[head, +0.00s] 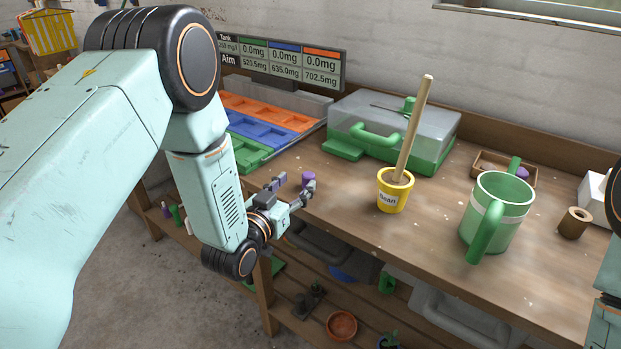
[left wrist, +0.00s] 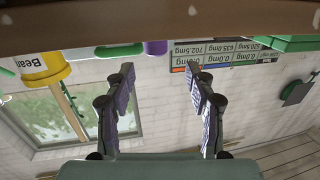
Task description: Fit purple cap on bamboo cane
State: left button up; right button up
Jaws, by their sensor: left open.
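A small purple cap (head: 308,178) is at the front edge of the bench, just beyond my left fingertips. In the left wrist view, which is upside down, a purple cap (left wrist: 155,47) shows ahead of the fingers, not between the pads. My left gripper (head: 292,188) is open and empty at the bench edge; its spread fingers also show in the left wrist view (left wrist: 162,73). The bamboo cane (head: 414,130) stands slightly tilted in a yellow pot (head: 393,199) labelled "Bean", its top bare. My right gripper is out of view.
A green-based clear case (head: 410,125) stands behind the pot. A green watering can (head: 497,215) is to its right. A wooden tray (head: 487,162) at the back holds another purple piece (head: 522,173). Coloured trays (head: 262,115) lie left. Bench between purple cap and pot is clear.

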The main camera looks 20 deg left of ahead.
aim_at(306, 179)
pick_arm(q)
jog(key=shift+w+d, duration=0.2)
jog(key=shift+w, duration=0.55)
jog(key=w, duration=0.1)
jog(key=w+f, duration=0.1)
jog(key=w, duration=0.1)
jog(key=w+d, duration=0.1)
jog(key=shift+w+f, duration=0.15)
jog(key=shift+w, duration=0.2)
jog(key=shift+w, duration=0.1)
jog(key=c, duration=0.9)
jog(key=shift+c, duration=0.2)
